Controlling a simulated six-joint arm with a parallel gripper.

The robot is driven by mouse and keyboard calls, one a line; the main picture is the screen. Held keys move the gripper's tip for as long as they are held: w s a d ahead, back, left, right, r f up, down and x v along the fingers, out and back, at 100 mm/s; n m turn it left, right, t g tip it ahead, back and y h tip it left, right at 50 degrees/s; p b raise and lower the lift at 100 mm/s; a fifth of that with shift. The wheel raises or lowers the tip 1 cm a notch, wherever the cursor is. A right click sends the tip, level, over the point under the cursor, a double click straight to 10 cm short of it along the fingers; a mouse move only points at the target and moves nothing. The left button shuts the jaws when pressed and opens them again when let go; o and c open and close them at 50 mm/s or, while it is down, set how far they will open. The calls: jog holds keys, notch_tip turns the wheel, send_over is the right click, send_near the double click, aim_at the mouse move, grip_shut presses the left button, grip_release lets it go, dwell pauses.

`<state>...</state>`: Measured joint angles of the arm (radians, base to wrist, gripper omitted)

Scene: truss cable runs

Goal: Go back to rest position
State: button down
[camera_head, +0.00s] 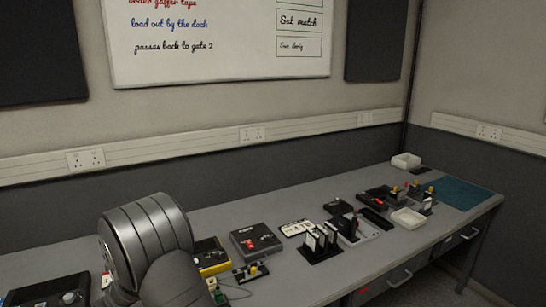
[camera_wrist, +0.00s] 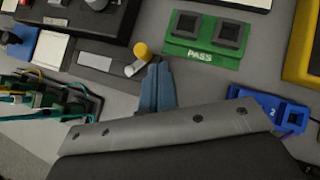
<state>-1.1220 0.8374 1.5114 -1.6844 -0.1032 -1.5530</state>
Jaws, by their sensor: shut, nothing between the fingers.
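My gripper (camera_wrist: 159,72) shows in the wrist view as two blue-grey fingers pressed together, with nothing between them. It is above the grey bench, with its tips just beside a lever with a yellow knob (camera_wrist: 141,49) on a grey plate; I cannot tell whether they touch. A green block marked PASS (camera_wrist: 200,57) with two dark square sockets lies beyond the tips to the right. In the head view my arm rises at the lower left, and my gripper is hidden there.
The grey bench (camera_head: 297,274) holds a black box with a red part (camera_head: 256,240), a rack of upright cards (camera_head: 319,243), white trays (camera_head: 408,218) and a teal mat (camera_head: 456,193). Wired parts (camera_wrist: 45,105) and a blue piece (camera_wrist: 268,110) flank my gripper. The bench's front strip is mostly clear.

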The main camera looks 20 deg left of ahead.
jog(key=s+m+t+h, duration=0.1)
jog(key=s+m+t, duration=0.1)
jog(key=shift+s+f+m, duration=0.1)
jog(key=shift+s+m, duration=0.15)
jog(key=shift+m, duration=0.15)
jog(key=shift+s+d+f+m+t+h, duration=0.1)
jog(key=shift+s+d+m+t+h, duration=0.2)
jog(key=shift+s+m, duration=0.2)
jog(key=shift+s+d+m+t+h, duration=0.2)
jog(key=shift+s+d+m+t, duration=0.1)
jog(key=shift+s+m+t, duration=0.15)
jog(key=shift+s+m, duration=0.45)
jog(key=shift+s+a+m+t+h, duration=0.3)
jog(key=shift+s+m+t+h, duration=0.2)
jog(key=shift+m+t+h, duration=0.4)
jog(key=shift+s+a+m, duration=0.2)
jog(key=shift+s+m, duration=0.15)
jog(key=shift+m, duration=0.15)
jog(key=m, duration=0.1)
jog(key=h, duration=0.1)
jog(key=m+h, duration=0.1)
jog(key=shift+s+a+m+t, duration=0.25)
jog(key=shift+a+m+t, duration=0.05)
jog(key=shift+t, duration=0.05)
jog(key=shift+s, duration=0.1)
jog(key=shift+s+d, duration=0.2)
jog(key=shift+s, duration=0.2)
